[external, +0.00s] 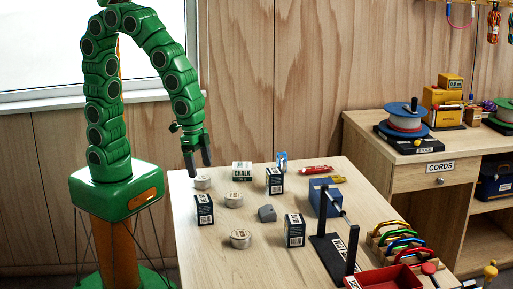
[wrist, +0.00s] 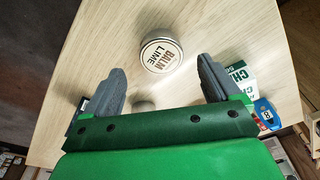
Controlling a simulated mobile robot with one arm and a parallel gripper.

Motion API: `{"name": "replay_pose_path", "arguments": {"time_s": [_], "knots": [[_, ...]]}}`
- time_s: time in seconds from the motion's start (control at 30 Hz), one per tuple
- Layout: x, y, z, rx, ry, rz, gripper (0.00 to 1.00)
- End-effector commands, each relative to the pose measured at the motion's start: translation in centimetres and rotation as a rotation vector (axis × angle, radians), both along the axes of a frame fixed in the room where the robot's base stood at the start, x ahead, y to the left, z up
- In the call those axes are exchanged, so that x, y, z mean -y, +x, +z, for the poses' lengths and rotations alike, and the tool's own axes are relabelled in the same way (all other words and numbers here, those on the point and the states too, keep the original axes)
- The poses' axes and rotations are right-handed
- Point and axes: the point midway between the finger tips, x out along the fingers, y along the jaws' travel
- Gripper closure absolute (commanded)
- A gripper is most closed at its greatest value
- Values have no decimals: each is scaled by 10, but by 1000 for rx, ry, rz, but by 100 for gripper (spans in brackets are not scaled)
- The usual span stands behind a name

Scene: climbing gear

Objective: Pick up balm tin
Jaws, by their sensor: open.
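A round silver tin with a white lid reading BALM LIME (wrist: 160,54) lies upright on the table in the wrist view, ahead of and between my fingertips, apart from them. My gripper (wrist: 161,70) is open and empty. In the external view my gripper (external: 197,165) hangs fingers-down over the table's back left, just above a tin (external: 203,182). Two similar tins, a middle one (external: 234,200) and a front one (external: 240,239), stand nearby; their labels are too small to read.
A chalk box (external: 242,171) stands right of the nearest tin. Dark boxes (external: 204,210) (external: 275,181) (external: 294,230) and a grey block (external: 267,213) stand around the tins. A black stand (external: 334,255) and a red tray (external: 385,279) are at the right. Bare table lies at front left.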

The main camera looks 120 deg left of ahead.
Motion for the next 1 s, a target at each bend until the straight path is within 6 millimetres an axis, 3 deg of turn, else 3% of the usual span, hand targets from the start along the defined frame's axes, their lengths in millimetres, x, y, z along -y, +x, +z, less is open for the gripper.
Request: {"name": "replay_pose_path", "arguments": {"time_s": [0.33, 0.67, 1.0], "knots": [[-2, 2, -38, -4, -1, 0, 10], [-3, 4, -43, 0, 0, 0, 12], [-3, 4, -43, 0, 0, 0, 64]]}}
